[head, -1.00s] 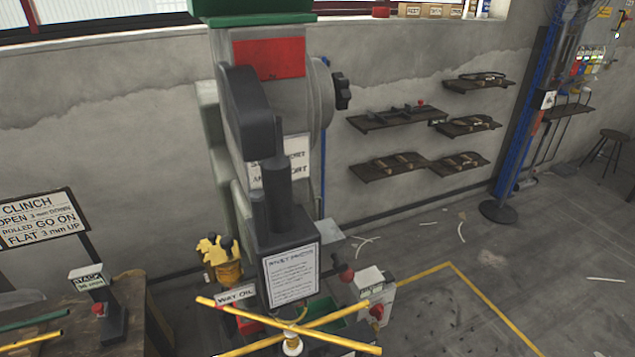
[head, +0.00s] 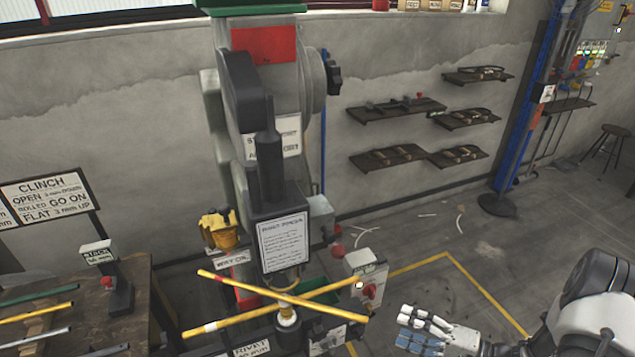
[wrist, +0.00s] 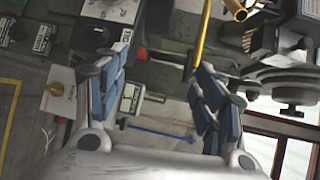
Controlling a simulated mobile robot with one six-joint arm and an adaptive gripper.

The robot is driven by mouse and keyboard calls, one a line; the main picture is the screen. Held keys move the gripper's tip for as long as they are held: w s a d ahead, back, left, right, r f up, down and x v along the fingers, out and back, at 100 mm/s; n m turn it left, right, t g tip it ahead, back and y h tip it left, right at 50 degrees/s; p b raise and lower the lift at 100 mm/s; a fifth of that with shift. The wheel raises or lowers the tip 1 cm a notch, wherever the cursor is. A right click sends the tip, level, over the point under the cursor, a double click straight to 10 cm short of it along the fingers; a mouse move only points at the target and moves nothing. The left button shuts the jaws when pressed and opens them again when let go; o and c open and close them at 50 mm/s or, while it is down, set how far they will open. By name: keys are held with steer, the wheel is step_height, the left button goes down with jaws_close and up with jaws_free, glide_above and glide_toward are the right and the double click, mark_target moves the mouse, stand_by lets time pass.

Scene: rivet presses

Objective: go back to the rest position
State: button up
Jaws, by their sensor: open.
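My gripper (head: 432,328) is at the lower right of the head view, to the right of the rivet press (head: 262,170) and apart from it. In the wrist view my gripper (wrist: 160,95) has its two blue-padded fingers spread wide, with nothing between them. The two yellow crossed bars (head: 325,309) lie over the press's lower tooling, clear of my gripper. A yellow bar also shows at the top of the wrist view (wrist: 201,35).
A control box (head: 364,278) with red buttons stands between the press and my gripper. A workbench (head: 150,320) with several bars and a stand is at the left. Wall shelves (head: 395,111) hang behind. The floor (head: 440,238) at the right is largely clear.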

steer(key=s+a+r+n+g+h, duration=0.25)
steer(key=s+a+r+g, duration=0.2)
steer(key=r, duration=0.35)
steer(key=s+a+r+n+g+h, duration=0.25)
steer(key=s+a+r+g, duration=0.2)
steer(key=r, duration=0.35)
steer(key=s+d+r+n+t+h, duration=0.1)
steer(key=s+r+t+h, duration=0.4)
steer(key=s+r+h, duration=0.4)
step_height(320, 180, up, 2)
steer(key=shift+s+d+r+n+t, duration=0.1)
steer(key=shift+s+d+n+t, duration=0.15)
steer(key=shift+s, duration=0.85)
